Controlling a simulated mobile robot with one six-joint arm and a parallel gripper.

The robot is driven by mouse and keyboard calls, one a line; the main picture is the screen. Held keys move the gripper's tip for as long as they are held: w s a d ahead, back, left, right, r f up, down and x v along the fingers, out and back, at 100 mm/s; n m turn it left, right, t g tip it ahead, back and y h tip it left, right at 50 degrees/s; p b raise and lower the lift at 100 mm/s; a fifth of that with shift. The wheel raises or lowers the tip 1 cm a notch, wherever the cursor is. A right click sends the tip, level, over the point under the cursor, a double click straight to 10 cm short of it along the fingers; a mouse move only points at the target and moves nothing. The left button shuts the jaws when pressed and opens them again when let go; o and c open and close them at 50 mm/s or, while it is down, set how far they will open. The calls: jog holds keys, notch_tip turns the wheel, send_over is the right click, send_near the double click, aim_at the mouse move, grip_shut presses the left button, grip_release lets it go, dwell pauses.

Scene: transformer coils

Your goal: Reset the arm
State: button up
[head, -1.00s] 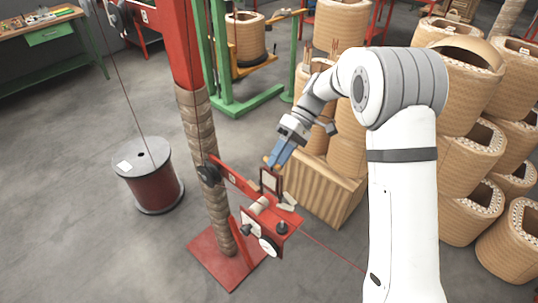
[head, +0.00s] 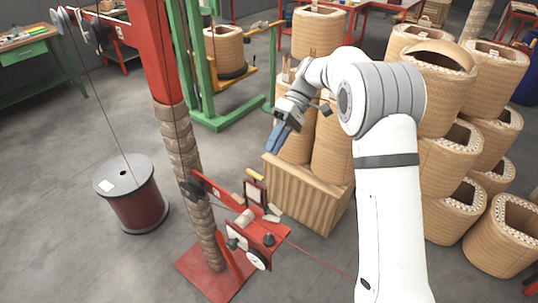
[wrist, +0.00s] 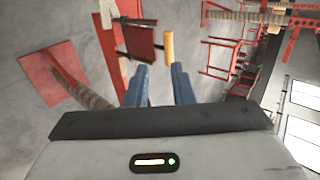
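My gripper (head: 279,139) is on the end of the white arm, in the middle of the head view, above and behind the red winding stand's small bracket. In the wrist view its two blue fingers (wrist: 161,83) stand apart with a gap between them, and nothing shows in the gap. The red bracket (head: 263,232) carries a small dark frame and pale pieces. The gripper is clear of it.
A wrapped red post (head: 180,150) stands on a red base plate left of my gripper. A dark red drum (head: 133,200) stands on the floor further left. A wooden crate (head: 305,195) and stacked tan coils (head: 450,160) are close behind and to the right. Grey floor is open at left.

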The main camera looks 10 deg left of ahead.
jog(key=shift+r, duration=0.15)
dwell(0.3)
jog(key=s+d+r+m+t+h, duration=0.1)
jog(key=s+d+m+t, duration=0.4)
jog(key=s+d, duration=0.6)
jog(key=s+d+r+m+t+h, duration=0.1)
jog(key=s+d+m+t+h, duration=0.2)
jog(key=s+d+m+t, duration=0.3)
jog(key=s+d+m, duration=0.1)
jog(key=s+d, duration=0.4)
jog(key=d, duration=0.1)
jog(key=shift+s+d+t+h, duration=0.25)
jog(key=shift+s+t+h, duration=0.05)
jog(key=shift+s, duration=0.1)
jog(key=shift+c, duration=0.4)
dwell(0.4)
